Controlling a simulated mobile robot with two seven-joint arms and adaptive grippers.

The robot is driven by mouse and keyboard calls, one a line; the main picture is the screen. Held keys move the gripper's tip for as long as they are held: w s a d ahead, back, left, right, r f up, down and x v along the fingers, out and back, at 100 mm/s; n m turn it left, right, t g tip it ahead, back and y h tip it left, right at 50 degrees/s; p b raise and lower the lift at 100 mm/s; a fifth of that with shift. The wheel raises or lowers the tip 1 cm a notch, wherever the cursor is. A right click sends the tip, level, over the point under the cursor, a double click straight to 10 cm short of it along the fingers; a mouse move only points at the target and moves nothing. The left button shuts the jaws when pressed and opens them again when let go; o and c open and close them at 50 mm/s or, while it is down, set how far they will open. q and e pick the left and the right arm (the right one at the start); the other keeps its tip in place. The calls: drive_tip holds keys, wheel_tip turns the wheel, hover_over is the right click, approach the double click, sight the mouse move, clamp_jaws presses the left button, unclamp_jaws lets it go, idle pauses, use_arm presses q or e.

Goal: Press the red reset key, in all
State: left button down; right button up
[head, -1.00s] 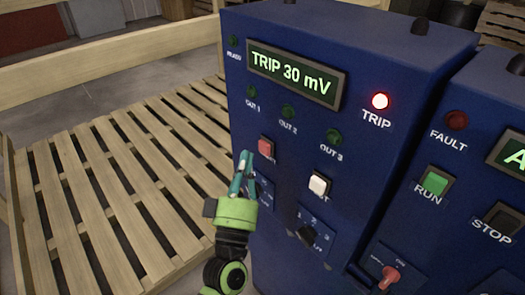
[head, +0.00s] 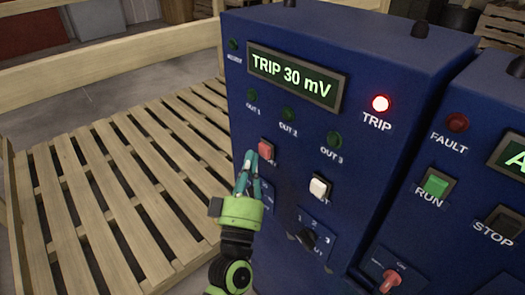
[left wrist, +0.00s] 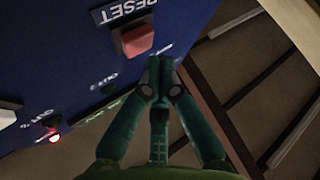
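The red reset key (head: 266,150) is on the left of the blue detector cabinet's front, below the OUT lamps. In the left wrist view the red key (left wrist: 137,40) shows beside the word RESET. My left gripper (head: 251,157) has its fingers together and empty, with the tips just left of and below the key in the head view. In the left wrist view the fingertips (left wrist: 160,65) are just right of and below the key. A gap shows beside the key there; contact is not visible. My right gripper is out of view.
The display (head: 296,76) reads TRIP 30 mV and the red TRIP lamp (head: 381,104) is lit. A white key (head: 319,187) and black selector (head: 308,237) are nearby. A second cabinet with a green RUN key (head: 436,186) stands right. A wooden pallet (head: 110,185) lies left.

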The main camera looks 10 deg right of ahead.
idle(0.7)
use_arm(q)
drive_tip(key=shift+w+d, duration=0.25)
drive_tip(key=shift+d, duration=0.1)
drive_tip(key=shift+r, duration=0.15)
drive_tip(key=shift+w+d, duration=0.5)
idle(0.9)
drive_tip(key=shift+r, duration=0.1)
idle(0.4)
drive_tip(key=shift+s+a+r+p, duration=0.4)
drive_tip(key=shift+s+r+p, duration=0.35)
drive_tip(key=shift+p, duration=0.4)
